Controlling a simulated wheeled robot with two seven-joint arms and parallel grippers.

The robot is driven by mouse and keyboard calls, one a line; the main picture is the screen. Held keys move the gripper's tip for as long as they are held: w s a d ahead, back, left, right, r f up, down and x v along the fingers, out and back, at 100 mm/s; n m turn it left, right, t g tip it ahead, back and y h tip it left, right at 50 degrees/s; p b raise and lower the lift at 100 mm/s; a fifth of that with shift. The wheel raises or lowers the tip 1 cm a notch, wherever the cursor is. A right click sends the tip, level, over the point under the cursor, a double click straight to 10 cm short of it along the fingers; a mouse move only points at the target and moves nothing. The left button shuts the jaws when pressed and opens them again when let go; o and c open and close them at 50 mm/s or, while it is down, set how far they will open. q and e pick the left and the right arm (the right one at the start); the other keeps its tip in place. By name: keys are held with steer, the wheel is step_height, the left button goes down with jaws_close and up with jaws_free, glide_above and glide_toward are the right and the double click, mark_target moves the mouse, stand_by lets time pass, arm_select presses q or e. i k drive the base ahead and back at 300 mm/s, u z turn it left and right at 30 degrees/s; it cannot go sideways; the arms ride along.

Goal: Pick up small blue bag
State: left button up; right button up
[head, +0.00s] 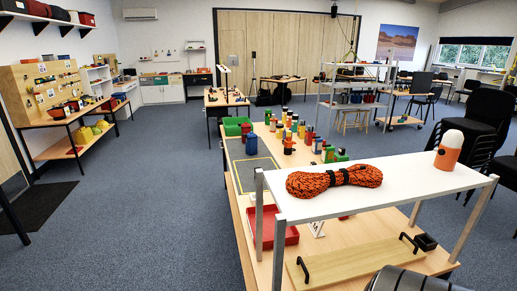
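A small blue object (251,144) stands upright on the grey mat near the left edge of the long wooden table. It may be the small blue bag, but it is too small in the picture to be sure. It is just in front of a green tray (237,126). Neither of my grippers shows in the head view.
A white raised shelf (408,187) covers the table's near part and carries an orange rope coil (333,180) and an orange-white cylinder (449,150). A red tray (273,227) sits below it. Several coloured items stand right of the mat (239,152). The carpet (150,200) left is clear.

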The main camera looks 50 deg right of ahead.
mark_target(251, 145)
steer(key=z, duration=3.95)
steer(key=i, duration=4.55)
steer(key=u, duration=2.95)
steer(key=i, duration=1.45)
steer(key=z, duration=0.05)
